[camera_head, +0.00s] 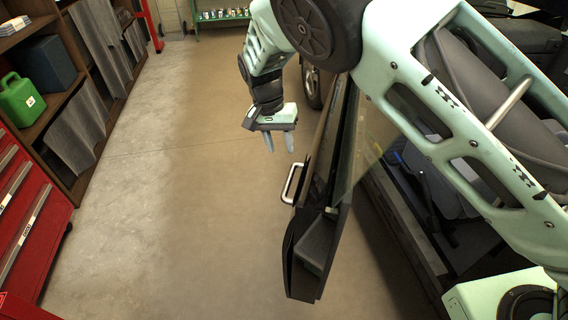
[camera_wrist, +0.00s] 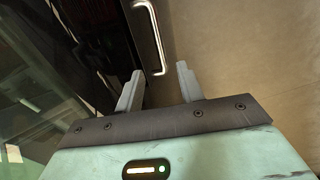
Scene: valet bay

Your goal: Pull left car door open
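The black car door (camera_head: 327,215) stands ajar, swung out from the car body, with its window glass above. Its silver bar handle (camera_head: 291,184) is on the outer face, toward the left. My gripper (camera_head: 281,147) hangs above and slightly beyond the handle, outside the door, with its fingers apart and nothing between them. In the wrist view the handle (camera_wrist: 151,38) lies ahead of the fingertips (camera_wrist: 160,72), its near end close to the gap between them but apart from both. The door panel (camera_wrist: 98,50) is to the left there.
The car interior with seats (camera_head: 440,180) shows to the right through the gap. A red tool cabinet (camera_head: 28,215) and a shelf with a green jug (camera_head: 20,99) line the left. The floor (camera_head: 170,200) between is clear.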

